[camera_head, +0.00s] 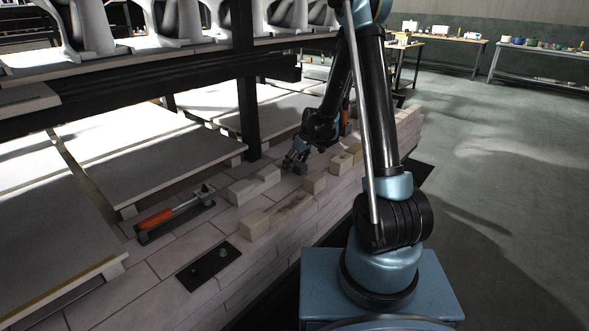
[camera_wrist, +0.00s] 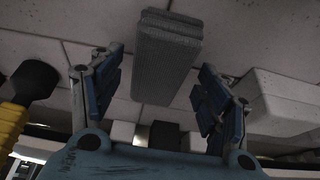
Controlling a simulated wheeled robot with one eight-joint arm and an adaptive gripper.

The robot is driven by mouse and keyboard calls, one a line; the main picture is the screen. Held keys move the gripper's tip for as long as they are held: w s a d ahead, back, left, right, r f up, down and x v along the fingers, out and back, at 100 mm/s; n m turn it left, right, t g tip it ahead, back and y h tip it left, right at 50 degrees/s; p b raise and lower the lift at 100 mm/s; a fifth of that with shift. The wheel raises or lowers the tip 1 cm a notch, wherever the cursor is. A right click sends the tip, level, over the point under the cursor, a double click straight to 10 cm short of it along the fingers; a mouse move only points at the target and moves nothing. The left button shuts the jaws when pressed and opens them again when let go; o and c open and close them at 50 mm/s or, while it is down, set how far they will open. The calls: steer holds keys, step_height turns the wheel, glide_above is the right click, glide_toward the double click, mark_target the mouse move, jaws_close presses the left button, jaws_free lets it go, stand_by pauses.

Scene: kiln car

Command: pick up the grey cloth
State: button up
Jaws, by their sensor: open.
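The grey cloth (camera_wrist: 167,55) shows in the wrist view as a folded, ribbed, block-like bundle. It lies on the pale brick surface, between and a little beyond my two fingers. My gripper (camera_wrist: 157,90) is open, with one finger on either side of the cloth's near part and a gap on both sides. In the head view my gripper (camera_head: 295,160) is low over the brick ledge, close to the dark post. The cloth cannot be made out clearly there, as the gripper and arm cover that spot.
A pale block (camera_wrist: 285,100) lies right of my gripper; a yellow-handled tool (camera_wrist: 12,122) lies left. On the ledge are an orange-handled tool (camera_head: 160,217), several pale bricks (camera_head: 254,225) and a black plate (camera_head: 209,267). A dark post (camera_head: 248,118) and shelf beam (camera_head: 150,85) stand close by.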

steer(key=shift+f, duration=0.2)
stand_by(0.3)
steer(key=shift+c, duration=0.5)
steer(key=c, duration=1.2)
